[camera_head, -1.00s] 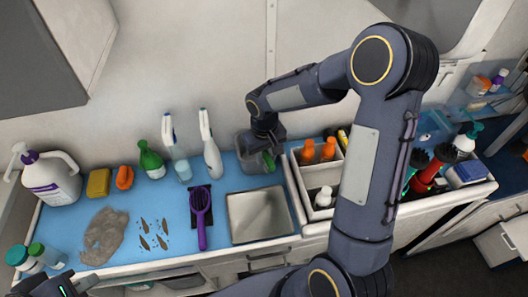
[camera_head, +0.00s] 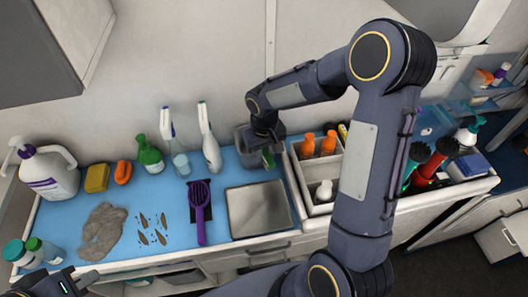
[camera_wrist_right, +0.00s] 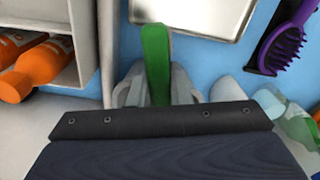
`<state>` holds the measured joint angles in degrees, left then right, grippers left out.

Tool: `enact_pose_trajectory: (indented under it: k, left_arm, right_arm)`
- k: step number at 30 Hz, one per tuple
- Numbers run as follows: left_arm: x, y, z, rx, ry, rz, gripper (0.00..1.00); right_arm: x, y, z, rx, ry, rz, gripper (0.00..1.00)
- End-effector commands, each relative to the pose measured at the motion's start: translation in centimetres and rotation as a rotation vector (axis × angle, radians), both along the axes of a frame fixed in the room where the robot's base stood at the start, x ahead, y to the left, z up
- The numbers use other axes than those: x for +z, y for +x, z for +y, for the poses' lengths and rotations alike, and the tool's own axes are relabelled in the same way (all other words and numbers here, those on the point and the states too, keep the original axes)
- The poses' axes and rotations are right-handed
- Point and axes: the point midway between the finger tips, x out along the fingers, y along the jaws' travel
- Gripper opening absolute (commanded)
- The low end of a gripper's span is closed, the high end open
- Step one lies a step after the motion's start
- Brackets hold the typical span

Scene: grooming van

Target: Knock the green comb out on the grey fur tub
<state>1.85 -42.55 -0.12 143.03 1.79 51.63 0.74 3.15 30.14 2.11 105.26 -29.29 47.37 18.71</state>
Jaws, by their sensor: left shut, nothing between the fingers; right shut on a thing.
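My right gripper (camera_head: 266,143) is shut on the green comb (camera_wrist_right: 157,62), which sticks out past the fingertips in the right wrist view. I cannot tell whether comb and tub touch. My left gripper (camera_head: 76,286) is shut and empty at the bottom left corner, partly cut off.
A metal tray (camera_head: 258,210), a purple brush (camera_head: 200,212) and a grey fur clump (camera_head: 103,232) lie on the blue mat (camera_head: 170,200). Spray bottles (camera_head: 210,150) stand left of the tub. A white divided caddy (camera_head: 300,180) with orange bottles (camera_head: 307,145) stands right.

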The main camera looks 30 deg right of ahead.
Motion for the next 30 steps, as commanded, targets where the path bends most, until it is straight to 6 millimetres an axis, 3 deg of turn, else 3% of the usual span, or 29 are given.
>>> enact_pose_trajectory:
  k: [30]
  left_arm:
    - [-0.98, 0.00, 0.00, 0.000, 0.000, 0.000, 0.00]
  right_arm:
    - [-0.86, -0.02, -0.01, 0.000, 0.000, 0.001, 0.00]
